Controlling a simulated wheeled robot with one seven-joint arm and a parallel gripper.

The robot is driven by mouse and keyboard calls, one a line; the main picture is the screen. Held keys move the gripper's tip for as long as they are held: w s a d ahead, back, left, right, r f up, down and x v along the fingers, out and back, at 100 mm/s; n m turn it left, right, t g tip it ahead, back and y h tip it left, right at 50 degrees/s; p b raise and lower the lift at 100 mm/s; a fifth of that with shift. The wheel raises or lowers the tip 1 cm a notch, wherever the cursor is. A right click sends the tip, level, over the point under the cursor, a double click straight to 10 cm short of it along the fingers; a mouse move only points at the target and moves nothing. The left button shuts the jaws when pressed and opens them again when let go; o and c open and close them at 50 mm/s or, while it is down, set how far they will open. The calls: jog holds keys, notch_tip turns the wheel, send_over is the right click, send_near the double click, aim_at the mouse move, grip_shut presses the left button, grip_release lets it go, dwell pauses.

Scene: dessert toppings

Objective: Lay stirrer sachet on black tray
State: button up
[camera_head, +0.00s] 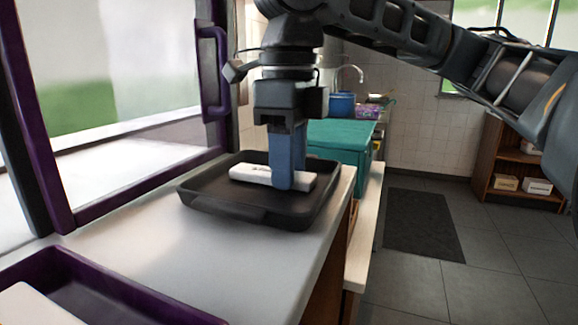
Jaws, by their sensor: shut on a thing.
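The stirrer sachet (252,174) is a long white packet with small dark print. It lies flat and level within the rim of the black tray (222,204), near the tray's middle. I cannot tell whether it touches the tray floor. My gripper (285,184) points straight down over the tray, with its blue fingers shut on the sachet right of the sachet's middle. The fingers hide part of the sachet.
A purple-rimmed tray (130,292) with a white item (38,306) stands at the front left. A purple window frame (40,150) with a handle borders the counter's left. A teal box (340,148) is behind the black tray. The counter (200,255) between the trays is clear.

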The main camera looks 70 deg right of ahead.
jog(key=shift+f, duration=0.2)
jog(key=o, duration=1)
jog(key=shift+r, duration=0.1)
notch_tip(320, 180, up, 12)
jog(key=shift+r+p, duration=0.15)
jog(key=shift+p, duration=1)
